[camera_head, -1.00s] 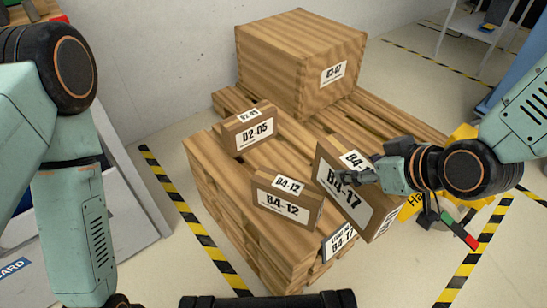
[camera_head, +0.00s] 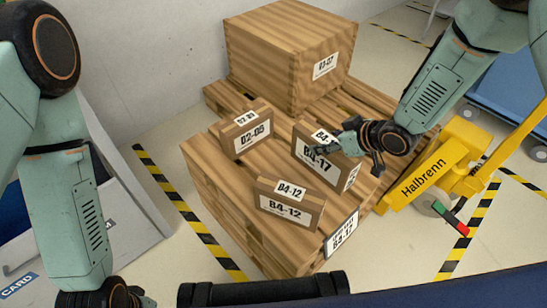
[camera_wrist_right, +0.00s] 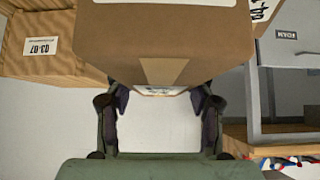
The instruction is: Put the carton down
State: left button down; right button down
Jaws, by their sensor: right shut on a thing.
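The carton marked B4-17 (camera_head: 310,168) is upright above the wooden pallet stack (camera_head: 232,213), behind the carton marked B4-12 (camera_head: 290,208) and right of the carton marked D2-05 (camera_head: 245,134). My right gripper (camera_head: 338,145) is shut on the B4-17 carton near its upper right. Whether its base touches the boards I cannot tell. In the right wrist view the brown carton (camera_wrist_right: 165,45) fills the top, with my right fingers (camera_wrist_right: 160,112) at either side of its near end. My left gripper (camera_head: 115,296) shows only partly at the bottom left; its fingers are unclear.
A large wooden crate (camera_head: 290,65) stands at the back of the pallets. A label plate (camera_head: 341,234) is on the stack's front right corner. A yellow pallet truck (camera_head: 425,180) stands at the right. Bare boards show left of the B4-12 carton.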

aim_at(320, 167)
jog(key=shift+w+a+f, duration=0.1)
jog(key=shift+w+f, duration=0.15)
notch_tip(320, 167, down, 5)
jog(key=shift+f+b, duration=0.15)
jog(key=shift+b, duration=1)
jog(key=shift+f, duration=0.55)
notch_tip(320, 167, down, 3)
jog(key=shift+f+b, duration=0.2)
jog(key=shift+b, duration=0.75)
jog(key=shift+w, duration=0.1)
jog(key=shift+f, duration=0.15)
jog(key=c, duration=0.6)
grip_release()
jog(key=shift+f, duration=0.1)
jog(key=shift+o, duration=0.6)
jog(key=shift+s, duration=0.2)
